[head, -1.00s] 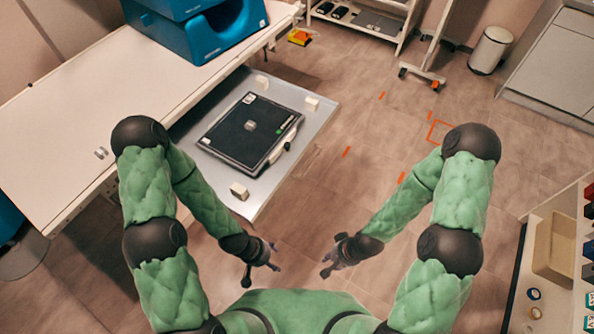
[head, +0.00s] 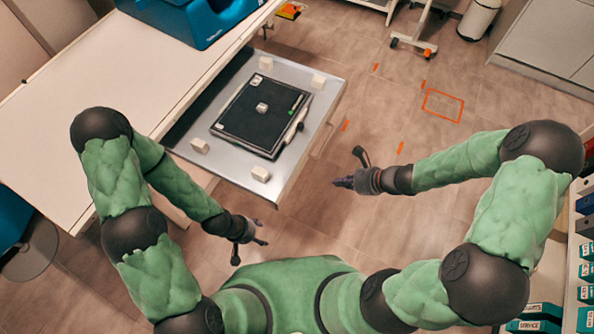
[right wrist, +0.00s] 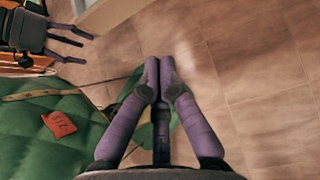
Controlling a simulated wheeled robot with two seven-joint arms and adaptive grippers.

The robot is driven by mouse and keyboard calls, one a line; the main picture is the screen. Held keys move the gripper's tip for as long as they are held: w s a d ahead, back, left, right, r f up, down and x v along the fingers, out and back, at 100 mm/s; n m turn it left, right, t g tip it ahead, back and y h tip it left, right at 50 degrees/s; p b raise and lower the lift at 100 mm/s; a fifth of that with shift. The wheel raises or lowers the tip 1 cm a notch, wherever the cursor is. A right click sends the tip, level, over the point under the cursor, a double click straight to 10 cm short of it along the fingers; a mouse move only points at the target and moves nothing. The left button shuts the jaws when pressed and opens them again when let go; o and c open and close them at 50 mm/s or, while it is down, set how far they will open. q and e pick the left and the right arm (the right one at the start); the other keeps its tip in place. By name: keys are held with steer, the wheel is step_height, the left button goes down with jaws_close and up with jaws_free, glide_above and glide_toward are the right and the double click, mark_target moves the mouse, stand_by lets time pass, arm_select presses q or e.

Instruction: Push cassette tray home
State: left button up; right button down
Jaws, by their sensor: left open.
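The grey cassette tray (head: 305,152) sticks out from the side of the white table, at the upper middle of the head view.
The white table (head: 90,125) fills the left, with a blue case (head: 195,18) on its far end. Orange floor marks (head: 441,105) and a wheeled stand (head: 415,44) are at the upper right. Shelves with binders (head: 585,225) stand at the right edge. The floor right of the tray is clear.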

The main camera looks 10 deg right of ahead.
steer(key=b, duration=0.5)
glide_toward(299, 173)
steer(key=shift+m+t, duration=0.3)
steer(key=x, duration=0.2)
steer(key=s+x, duration=0.1)
steer(key=x, duration=0.1)
steer(key=shift+w+a+f, duration=0.15)
steer(key=shift+a+f, duration=0.1)
steer(key=shift+f, duration=0.2)
steer(key=shift+w+a, duration=0.3)
steer(key=shift+a, duration=0.05)
steer(key=shift+w, duration=0.1)
